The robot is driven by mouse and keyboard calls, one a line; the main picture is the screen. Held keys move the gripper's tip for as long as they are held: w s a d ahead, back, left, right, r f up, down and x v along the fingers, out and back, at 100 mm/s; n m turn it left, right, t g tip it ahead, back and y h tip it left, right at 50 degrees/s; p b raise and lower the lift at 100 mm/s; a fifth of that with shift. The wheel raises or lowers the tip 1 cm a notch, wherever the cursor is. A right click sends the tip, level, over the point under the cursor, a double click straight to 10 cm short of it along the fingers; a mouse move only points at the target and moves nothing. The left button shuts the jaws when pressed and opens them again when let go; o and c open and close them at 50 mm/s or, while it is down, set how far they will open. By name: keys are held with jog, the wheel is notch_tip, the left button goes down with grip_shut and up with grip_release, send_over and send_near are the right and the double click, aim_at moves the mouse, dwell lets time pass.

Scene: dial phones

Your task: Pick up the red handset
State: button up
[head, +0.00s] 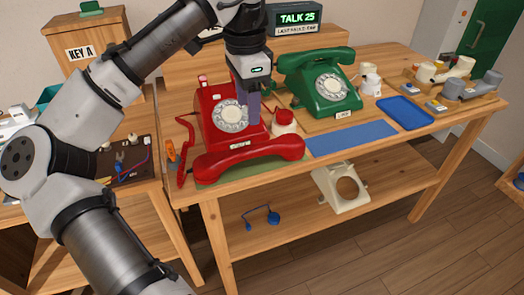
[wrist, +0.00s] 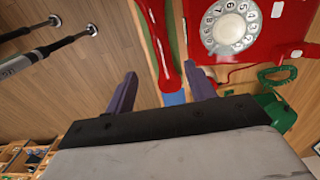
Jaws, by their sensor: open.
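The red handset (head: 250,158) lies off its cradle, across the table's front edge area before the red phone (head: 215,112). In the wrist view, the purple fingers (wrist: 160,70) are open and apart. The handset (wrist: 165,48) runs lengthwise in the picture between their lines, with nothing gripped. The red phone's dial (wrist: 229,26) shows at the upper right there. Contact between fingers and handset cannot be seen.
A red-capped jar (head: 284,122) stands right of the red phone. A green phone (head: 320,83) is behind right. A blue mat (head: 351,137) and blue tray (head: 405,112) lie further right. A cream phone shell (head: 341,190) sits on the lower shelf.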

aim_at(251, 147)
notch_tip(251, 147, down, 8)
jog(key=shift+a+f+b, duration=0.1)
jog(key=shift+b, duration=0.45)
jog(key=f, duration=0.5)
jog(key=shift+w+d+f+b, duration=0.2)
jog(key=shift+d+f+b, duration=0.05)
jog(key=shift+f+b, duration=0.05)
jog(key=c, duration=1.2)
jog(key=shift+r, duration=0.2)
